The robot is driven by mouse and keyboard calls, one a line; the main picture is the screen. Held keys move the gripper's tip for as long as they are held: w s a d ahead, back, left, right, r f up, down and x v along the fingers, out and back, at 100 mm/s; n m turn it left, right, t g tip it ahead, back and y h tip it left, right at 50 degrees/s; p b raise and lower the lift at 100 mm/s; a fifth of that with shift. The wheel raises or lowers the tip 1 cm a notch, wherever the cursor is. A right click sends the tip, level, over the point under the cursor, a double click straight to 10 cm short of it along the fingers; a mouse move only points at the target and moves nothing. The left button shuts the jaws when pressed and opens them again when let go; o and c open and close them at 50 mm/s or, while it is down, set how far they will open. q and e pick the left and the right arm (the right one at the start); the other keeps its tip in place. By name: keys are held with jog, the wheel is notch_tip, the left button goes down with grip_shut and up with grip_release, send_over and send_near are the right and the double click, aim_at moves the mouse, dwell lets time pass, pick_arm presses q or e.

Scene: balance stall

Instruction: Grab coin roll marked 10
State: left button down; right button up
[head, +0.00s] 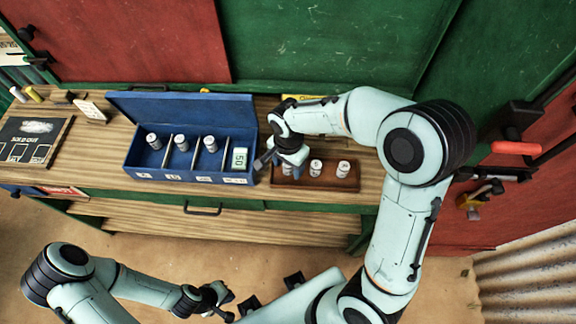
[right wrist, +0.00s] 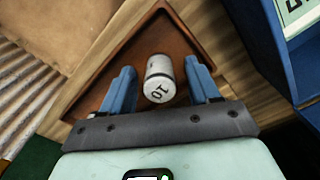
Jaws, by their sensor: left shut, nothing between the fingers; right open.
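The white coin roll marked 10 (right wrist: 160,80) stands in the brown wooden tray (right wrist: 148,28) in the right wrist view, its marked end facing the camera. My right gripper (right wrist: 160,80) is open, with one blue finger on each side of the roll and a visible gap to each. In the head view my right gripper (head: 285,168) is over the left end of the tray (head: 320,186) and mostly hides what is there. Two other white rolls (head: 315,167) (head: 343,168) stand further right in the tray. My left gripper (head: 220,300) is shut and empty, low at the front.
A blue open box (head: 180,105) stands left of the tray, with white rolls in three compartments and a sign reading 50 (head: 240,157) in the right one. A small chalkboard (head: 35,140) lies at the counter's left. The counter (head: 100,150) is bare just left of the box.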

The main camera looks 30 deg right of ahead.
jog(key=shift+f, duration=0.4)
grip_shut()
jog(key=shift+r, duration=0.15)
